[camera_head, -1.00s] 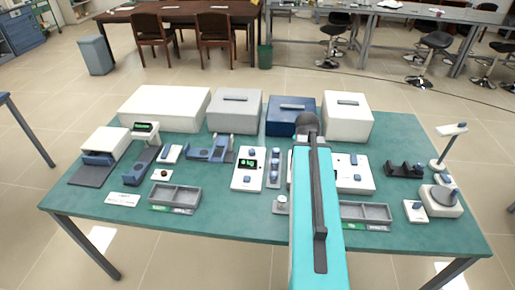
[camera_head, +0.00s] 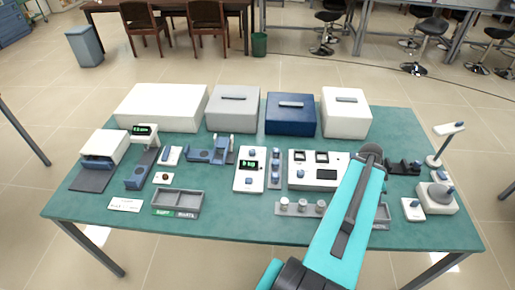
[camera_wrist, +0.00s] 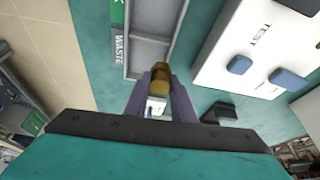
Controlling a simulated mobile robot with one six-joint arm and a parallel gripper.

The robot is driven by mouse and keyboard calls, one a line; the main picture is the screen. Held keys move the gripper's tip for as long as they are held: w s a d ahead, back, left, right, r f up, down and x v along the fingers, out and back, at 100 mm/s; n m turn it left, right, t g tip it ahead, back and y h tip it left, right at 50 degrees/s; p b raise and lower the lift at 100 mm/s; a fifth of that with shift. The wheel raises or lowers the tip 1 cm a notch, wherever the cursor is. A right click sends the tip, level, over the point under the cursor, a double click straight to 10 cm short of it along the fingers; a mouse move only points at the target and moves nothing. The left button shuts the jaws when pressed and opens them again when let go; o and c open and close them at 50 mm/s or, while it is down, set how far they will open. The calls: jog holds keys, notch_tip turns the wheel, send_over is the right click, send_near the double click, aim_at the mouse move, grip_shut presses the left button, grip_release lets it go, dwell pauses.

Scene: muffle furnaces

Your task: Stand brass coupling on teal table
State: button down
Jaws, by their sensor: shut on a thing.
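The brass coupling (camera_wrist: 160,73) is a small golden-brown piece between the fingertips of my gripper (camera_wrist: 161,82) in the wrist view. The gripper is shut on it. It shows in front of the near end of a grey divided tray; I cannot tell its height above the table or whether it touches anything. The teal table (camera_head: 235,228) fills the middle of the head view and also shows in the wrist view (camera_wrist: 92,40). In the head view my arm hides the gripper and the coupling.
The grey tray (camera_wrist: 132,45) with a WASTE label lies just beyond the coupling. A white panel with blue buttons (camera_wrist: 222,75) is to its right, a small dark block (camera_wrist: 228,113) nearer. A second tray (camera_head: 176,188) stands left. Bare tabletop lies along the front edge.

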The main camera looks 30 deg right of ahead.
jog(key=shift+s+d+f+m, duration=0.1)
jog(key=shift+s+m, duration=0.15)
jog(key=shift+s, duration=0.45)
jog(key=shift+s+d+f+m, duration=0.1)
jog(key=shift+s+m, duration=0.15)
jog(key=shift+s, duration=0.4)
jog(key=shift+w, duration=0.1)
jog(key=shift+f, duration=0.1)
